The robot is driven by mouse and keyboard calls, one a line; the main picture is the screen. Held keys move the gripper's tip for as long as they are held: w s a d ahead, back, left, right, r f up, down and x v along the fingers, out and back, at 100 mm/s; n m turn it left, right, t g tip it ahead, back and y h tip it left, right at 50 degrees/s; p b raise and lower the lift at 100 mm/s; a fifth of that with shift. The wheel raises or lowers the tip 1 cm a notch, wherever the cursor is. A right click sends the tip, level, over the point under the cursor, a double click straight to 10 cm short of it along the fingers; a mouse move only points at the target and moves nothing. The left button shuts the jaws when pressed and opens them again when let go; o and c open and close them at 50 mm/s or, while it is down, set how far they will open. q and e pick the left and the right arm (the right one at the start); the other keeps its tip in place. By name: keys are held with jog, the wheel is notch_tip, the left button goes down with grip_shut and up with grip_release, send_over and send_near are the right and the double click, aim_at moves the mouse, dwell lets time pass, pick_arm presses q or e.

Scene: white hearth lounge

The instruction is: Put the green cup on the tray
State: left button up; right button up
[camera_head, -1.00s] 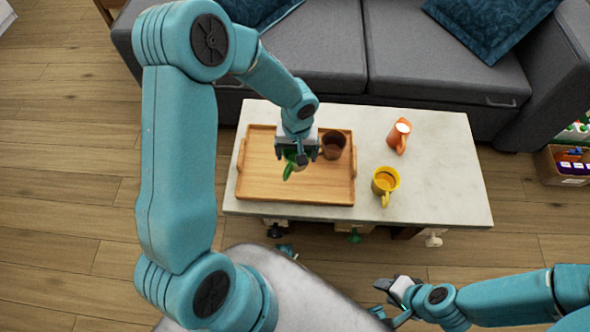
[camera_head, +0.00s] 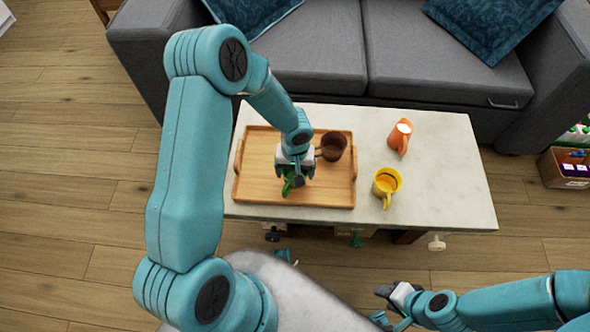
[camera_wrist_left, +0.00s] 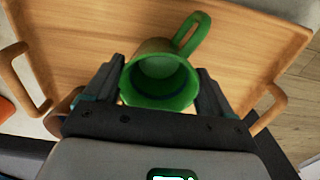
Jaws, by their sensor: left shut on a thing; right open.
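The green cup (camera_head: 290,186) is mostly hidden under my left gripper (camera_head: 296,172) in the head view. In the left wrist view the green cup (camera_wrist_left: 160,82) sits between the two fingers of my left gripper (camera_wrist_left: 157,88), which is shut on it. Its rim faces the camera and its handle points up and right. The cup is over the wooden tray (camera_head: 250,180), in its front middle part; I cannot tell whether its base touches. The tray (camera_wrist_left: 85,45) also fills the wrist view's background. My right gripper (camera_head: 388,304) is open and empty in front of the table.
A brown mug (camera_head: 333,146) stands on the tray at the back right, close to my left gripper. A yellow mug (camera_head: 386,185) and an orange mug (camera_head: 399,136) stand right of the tray on the pale table (camera_head: 450,180). A grey sofa (camera_head: 420,70) is behind.

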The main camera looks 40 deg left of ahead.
pick_arm(q)
jog(key=o, duration=1)
jog(key=shift+r+p, duration=0.4)
jog(key=shift+p, duration=0.05)
notch_tip(320, 180, up, 11)
jog(key=p, duration=0.3)
jog(key=s+d+f+m+h, duration=0.1)
jog(key=s+d+f, duration=0.3)
jog(key=s+d+f+m+h, duration=0.1)
jog(key=s+d+f, duration=0.3)
jog(key=s+d, duration=0.1)
jog(key=s+d+f+m+h, duration=0.2)
jog(key=s+d+f, duration=0.1)
jog(key=s+d, duration=0.2)
jog(key=shift+s+d+f, duration=0.15)
jog(key=shift+d+f, duration=0.1)
jog(key=shift+f, duration=0.15)
